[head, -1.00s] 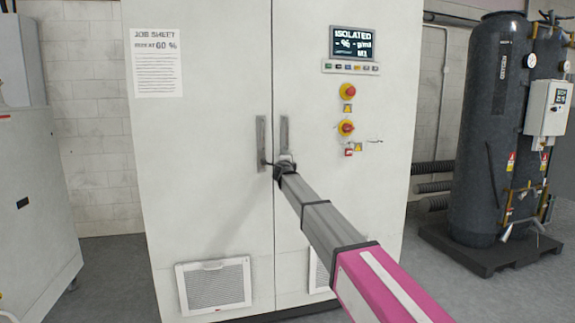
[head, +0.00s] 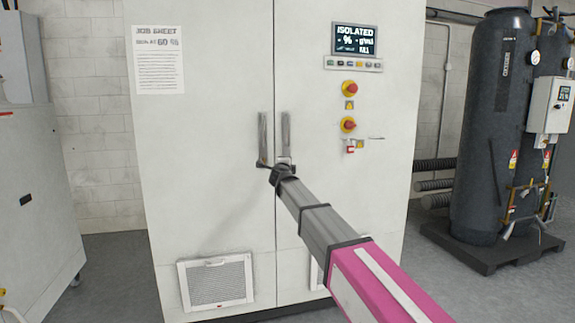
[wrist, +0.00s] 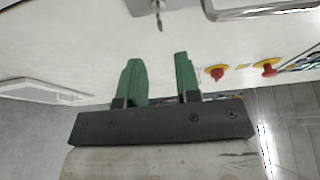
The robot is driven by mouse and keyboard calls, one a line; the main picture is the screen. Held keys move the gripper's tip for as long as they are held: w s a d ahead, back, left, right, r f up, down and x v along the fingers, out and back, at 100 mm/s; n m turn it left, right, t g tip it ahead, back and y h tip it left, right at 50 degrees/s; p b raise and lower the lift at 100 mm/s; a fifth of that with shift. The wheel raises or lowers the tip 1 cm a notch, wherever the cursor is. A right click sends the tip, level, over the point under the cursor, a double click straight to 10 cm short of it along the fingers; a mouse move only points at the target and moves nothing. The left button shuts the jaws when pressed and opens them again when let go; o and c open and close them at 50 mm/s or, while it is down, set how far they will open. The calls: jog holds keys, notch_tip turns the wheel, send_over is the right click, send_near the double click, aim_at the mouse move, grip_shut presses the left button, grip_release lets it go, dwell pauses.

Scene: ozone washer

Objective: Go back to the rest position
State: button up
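My arm reaches out to the white two-door cabinet (head: 205,190). My gripper (head: 264,164) is small in the head view, in front of the lower ends of the two upright door handles (head: 286,135). In the wrist view, the two green fingers of my gripper (wrist: 157,63) stand apart with nothing between them, so it is open. A small metal piece like a key or lock (wrist: 157,12) on the cabinet front lies beyond the fingertips. I cannot tell the exact gap to the cabinet.
The cabinet has a screen reading ISOLATED (head: 355,41) and red-and-yellow knobs (head: 348,124). A job sheet (head: 158,58) is on its left door. A dark tank (head: 494,130) stands on a black pallet (head: 488,255) at right. A pale machine (head: 35,190) is at left.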

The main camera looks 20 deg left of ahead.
jog(key=shift+s, duration=0.15)
jog(key=s+d+f+n+g+y, duration=0.35)
jog(key=d+f+n, duration=0.35)
jog(key=d+f, duration=0.65)
jog(key=s+d+f+n+g+y, duration=0.2)
jog(key=s+d+f+n+g, duration=0.25)
jog(key=d+f+n, duration=0.6)
jog(key=s+d+f+g+h, duration=0.4)
jog(key=s+d+f, duration=0.6)
jog(key=d, duration=0.4)
jog(key=s+d+f+m+g+h, duration=0.1)
jog(key=s+d+f+g+h, duration=0.3)
jog(key=s+d+f, duration=0.7)
jog(key=s+d+g, duration=0.1)
jog(key=s+d, duration=0.1)
jog(key=d, duration=0.2)
jog(key=shift+s+g, duration=0.3)
jog(key=shift+g, duration=0.1)
jog(key=shift+f, duration=0.1)
